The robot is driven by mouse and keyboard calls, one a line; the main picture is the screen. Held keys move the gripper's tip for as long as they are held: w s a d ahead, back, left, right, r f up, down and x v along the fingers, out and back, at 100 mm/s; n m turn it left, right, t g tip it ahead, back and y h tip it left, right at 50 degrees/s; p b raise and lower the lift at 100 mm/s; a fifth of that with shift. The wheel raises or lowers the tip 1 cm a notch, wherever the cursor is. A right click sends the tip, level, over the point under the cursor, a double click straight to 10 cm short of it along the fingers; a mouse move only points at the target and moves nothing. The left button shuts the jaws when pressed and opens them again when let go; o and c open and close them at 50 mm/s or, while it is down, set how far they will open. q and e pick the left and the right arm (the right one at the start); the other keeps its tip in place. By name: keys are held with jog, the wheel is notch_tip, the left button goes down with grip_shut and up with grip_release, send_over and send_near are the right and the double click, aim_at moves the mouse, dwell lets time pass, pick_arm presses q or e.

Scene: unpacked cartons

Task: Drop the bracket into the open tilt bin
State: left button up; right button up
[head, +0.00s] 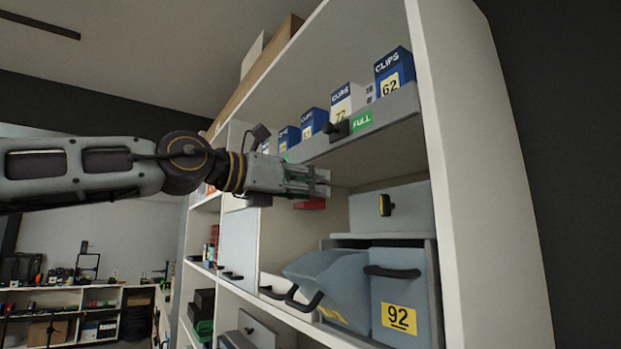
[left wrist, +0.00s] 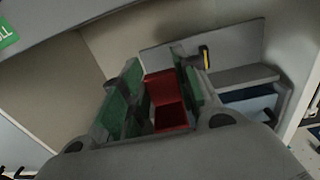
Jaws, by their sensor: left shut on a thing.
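My left gripper (head: 310,184) reaches in from the left and is shut on the red bracket (head: 311,204). In the left wrist view the bracket (left wrist: 166,101) sits between the green-padded fingers of the gripper (left wrist: 158,75). The open tilt bin (head: 333,279) is grey-blue and leans out of the shelf, below the gripper and a little to its right. Its inside is mostly hidden in the head view. The bracket is held above the bin, apart from it.
A shut bin marked 92 (head: 402,304) stands right of the open bin. A grey panel with a yellow-black handle (head: 385,205) is above it. The upper shelf's grey front (head: 383,119), with a green FULL label, is close above the gripper. Clips boxes (head: 394,74) stand behind it.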

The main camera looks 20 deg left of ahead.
aim_at(298, 205)
pick_arm(q)
jog(key=shift+f, duration=2)
jog(key=o, duration=0.9)
jog(key=shift+s, duration=0.1)
jog(key=shift+s+a, duration=0.1)
jog(key=shift+v, duration=5.8)
